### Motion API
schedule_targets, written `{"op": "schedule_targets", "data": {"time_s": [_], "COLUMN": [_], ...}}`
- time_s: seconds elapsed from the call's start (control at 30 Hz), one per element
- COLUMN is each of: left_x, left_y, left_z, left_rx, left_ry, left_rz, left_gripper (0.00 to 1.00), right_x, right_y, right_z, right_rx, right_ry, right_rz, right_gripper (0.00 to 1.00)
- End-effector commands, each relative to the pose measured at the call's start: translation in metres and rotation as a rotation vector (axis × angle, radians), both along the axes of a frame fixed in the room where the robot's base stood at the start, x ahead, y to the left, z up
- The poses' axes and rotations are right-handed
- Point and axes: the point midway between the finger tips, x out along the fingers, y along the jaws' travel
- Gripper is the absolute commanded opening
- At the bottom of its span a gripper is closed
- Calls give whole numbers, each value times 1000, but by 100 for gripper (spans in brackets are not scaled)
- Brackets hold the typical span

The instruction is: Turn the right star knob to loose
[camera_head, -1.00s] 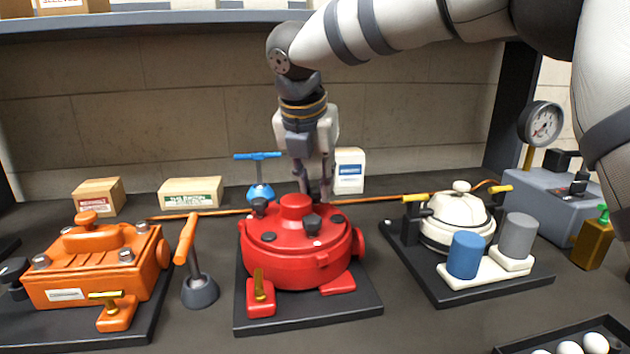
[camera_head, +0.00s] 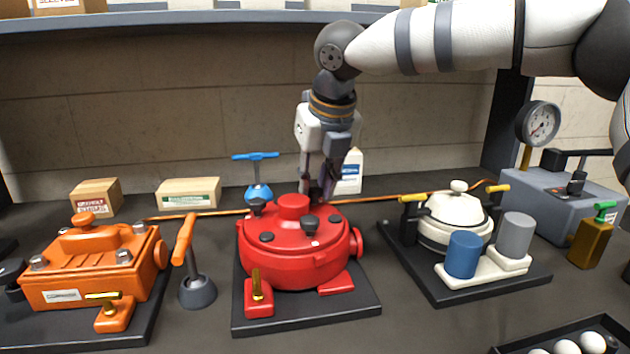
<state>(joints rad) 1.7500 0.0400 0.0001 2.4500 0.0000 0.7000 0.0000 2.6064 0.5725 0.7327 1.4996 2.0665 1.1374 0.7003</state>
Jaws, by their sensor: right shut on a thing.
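The red round motor housing (camera_head: 290,265) stands on a dark base plate (camera_head: 335,311) in the middle of the bench. Its lid carries dark star knobs: one at the back left (camera_head: 258,206) and one at the front (camera_head: 310,224). My right gripper (camera_head: 318,192) points down at the back right of the lid, beside the red central cap (camera_head: 293,205). Its fingers are shut around a knob there, which they mostly hide. How far that knob is turned cannot be seen. My left gripper is not in view.
An orange housing (camera_head: 88,265) is on the left, with an orange-handled tool (camera_head: 185,240) beside it. A blue T-handle tool (camera_head: 258,190) stands behind the red housing. A cream housing (camera_head: 455,220), a grey gauge unit (camera_head: 555,200) and a ball tray (camera_head: 510,348) are right.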

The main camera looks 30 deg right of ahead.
Motion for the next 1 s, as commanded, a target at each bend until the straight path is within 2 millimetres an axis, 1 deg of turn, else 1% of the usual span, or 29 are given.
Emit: {"op": "schedule_targets", "data": {"time_s": [0.2, 0.5, 0.73, 1.0], "left_x": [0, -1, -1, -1], "left_y": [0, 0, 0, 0], "left_z": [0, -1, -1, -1], "left_rx": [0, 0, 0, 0], "left_ry": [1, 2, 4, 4], "left_rz": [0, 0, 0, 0], "left_gripper": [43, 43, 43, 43], "right_x": [0, 1, 1, 1], "right_y": [-2, -4, -5, -5], "right_z": [-2, -2, -2, -3], "right_rx": [4, 2, 1, -1], "right_ry": [3, 4, 5, 7], "right_rz": [194, 412, 517, 567], "right_gripper": [0, 0, 0, 0]}}
